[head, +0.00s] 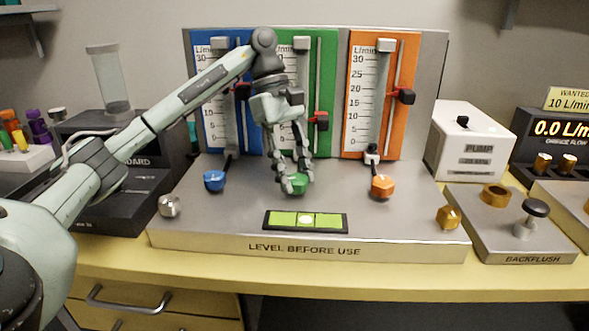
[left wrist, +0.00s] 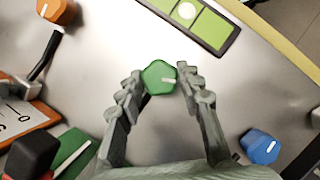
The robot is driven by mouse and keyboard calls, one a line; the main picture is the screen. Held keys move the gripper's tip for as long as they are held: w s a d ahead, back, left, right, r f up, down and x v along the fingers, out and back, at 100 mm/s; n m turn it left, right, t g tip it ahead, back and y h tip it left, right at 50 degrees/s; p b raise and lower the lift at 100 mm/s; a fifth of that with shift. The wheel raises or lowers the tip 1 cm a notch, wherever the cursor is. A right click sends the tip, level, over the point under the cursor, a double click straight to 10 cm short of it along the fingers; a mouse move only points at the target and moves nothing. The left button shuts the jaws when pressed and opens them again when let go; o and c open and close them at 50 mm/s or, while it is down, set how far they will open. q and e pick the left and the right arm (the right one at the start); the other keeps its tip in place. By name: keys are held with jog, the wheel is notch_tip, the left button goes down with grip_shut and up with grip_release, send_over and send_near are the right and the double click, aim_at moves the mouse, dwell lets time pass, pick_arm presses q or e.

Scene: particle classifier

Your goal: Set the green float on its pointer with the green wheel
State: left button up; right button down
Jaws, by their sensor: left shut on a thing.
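The green wheel (head: 297,184) stands on the grey metal deck below the green panel (head: 326,75). My left gripper (head: 293,183) reaches down over it and is shut on it. My arm and gripper cover part of this panel and the tube's lower part. I cannot make out the green float. My right gripper is not in view.
A blue wheel (head: 214,180) and an orange wheel (head: 382,186) stand on either side, below the blue and orange panels. A green bubble level (head: 305,220) lies in front. A white pump box (head: 468,140) and backflush block (head: 512,222) stand at the right.

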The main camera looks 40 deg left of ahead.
pick_arm(q)
jog(key=shift+w+m+g, duration=0.1)
jog(key=shift+m+g, duration=0.2)
jog(key=shift+m, duration=0.5)
jog(key=o, duration=1.1)
jog(key=shift+o, duration=0.2)
jog(key=v, duration=1.2)
jog(key=shift+d, duration=0.2)
